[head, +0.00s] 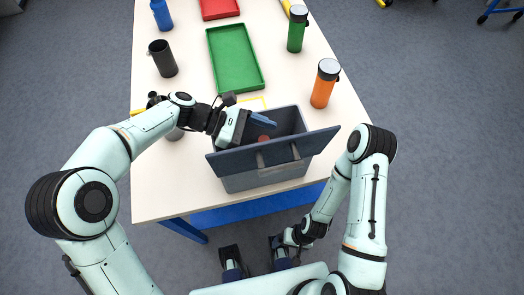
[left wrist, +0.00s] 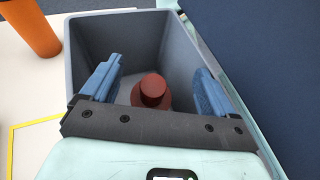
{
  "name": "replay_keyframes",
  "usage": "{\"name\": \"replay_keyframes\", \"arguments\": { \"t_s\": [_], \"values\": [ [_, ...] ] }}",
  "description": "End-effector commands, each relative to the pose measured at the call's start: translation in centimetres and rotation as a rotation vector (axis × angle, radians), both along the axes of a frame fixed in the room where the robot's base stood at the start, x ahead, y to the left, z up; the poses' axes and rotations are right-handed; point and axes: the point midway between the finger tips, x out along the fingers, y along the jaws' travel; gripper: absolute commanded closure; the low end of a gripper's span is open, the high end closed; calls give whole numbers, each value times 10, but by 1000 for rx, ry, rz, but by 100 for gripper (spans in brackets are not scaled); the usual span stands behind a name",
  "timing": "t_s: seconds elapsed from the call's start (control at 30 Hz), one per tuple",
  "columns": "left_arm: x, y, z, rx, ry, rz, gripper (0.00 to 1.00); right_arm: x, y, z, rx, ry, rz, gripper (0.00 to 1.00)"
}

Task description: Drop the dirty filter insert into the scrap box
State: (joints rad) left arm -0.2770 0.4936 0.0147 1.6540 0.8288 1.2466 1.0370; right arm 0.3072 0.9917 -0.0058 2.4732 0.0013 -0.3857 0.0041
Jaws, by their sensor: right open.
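The grey scrap box (head: 240,182) stands at the table's near edge, with a dark slanted panel (head: 312,143) along its near side. A reddish-brown stepped round piece, which looks like the dirty filter insert (left wrist: 153,92), is inside the box (left wrist: 95,24). It shows small in the head view (head: 263,138). My left gripper (head: 262,121) is over the box opening. In the left wrist view its blue fingers (left wrist: 155,85) are spread apart, with the insert visible beyond and between them, apparently untouched. My right gripper (head: 288,241) is low before the table, open and partly hidden.
A green tray (head: 235,58) and a red tray (head: 219,8) lie farther back on the table (head: 185,192). An orange bottle (head: 325,84), a green bottle (head: 297,30), a black cup (head: 163,59) and a blue bottle (head: 161,15) stand around. The table's front left is clear.

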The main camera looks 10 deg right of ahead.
Motion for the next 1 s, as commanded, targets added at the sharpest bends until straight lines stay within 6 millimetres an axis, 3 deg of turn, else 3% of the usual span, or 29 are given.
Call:
{"name": "replay_keyframes", "arguments": {
  "t_s": [0.33, 0.7, 1.0],
  "values": [
    [5, 12, 6, 0, 0, 1, 11, 1, 0, 2, 0, -1, 0, 11],
    [35, 82, 37, 3, -2, 7, 11, 3, 0, 11, 1, -5, 0, 11],
    [47, 113, 50, 1, 0, 2, 11, 4, 0, 16, 0, -6, 0, 11]
  ]
}}
